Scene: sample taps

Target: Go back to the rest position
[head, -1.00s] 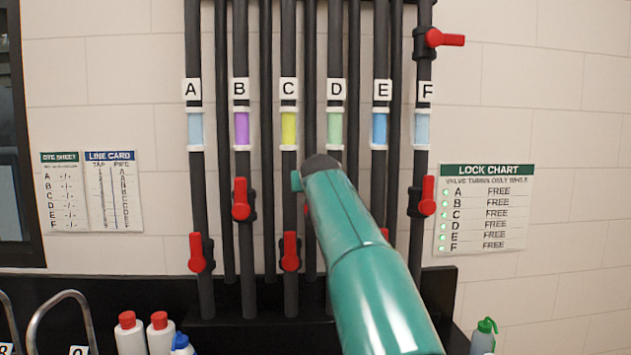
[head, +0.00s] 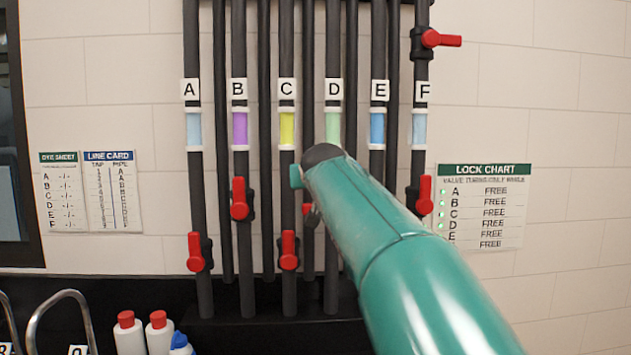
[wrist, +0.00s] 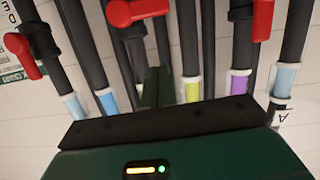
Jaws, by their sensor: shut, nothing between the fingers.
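My green arm (head: 385,240) reaches up from the lower right in the head view, its dark end in front of the pipes between C and D. My gripper is hidden behind it there. In the wrist view my gripper (wrist: 157,88) is shut, with nothing between its fingers. The pipes labelled A to F (head: 240,270) stand upright on the wall behind. They carry coloured sight windows, such as the purple one at B (head: 240,128) and the yellow one at C (head: 287,128). Red valve handles show in the wrist view, including one at upper left (wrist: 137,10).
A lock chart (head: 485,205) hangs at right, its rows reading FREE. A dye sheet (head: 62,190) and line card (head: 112,190) hang at left. White bottles with red caps (head: 128,335) and a metal loop (head: 62,305) stand at lower left. The pipes' foot rests on a black ledge (head: 240,325).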

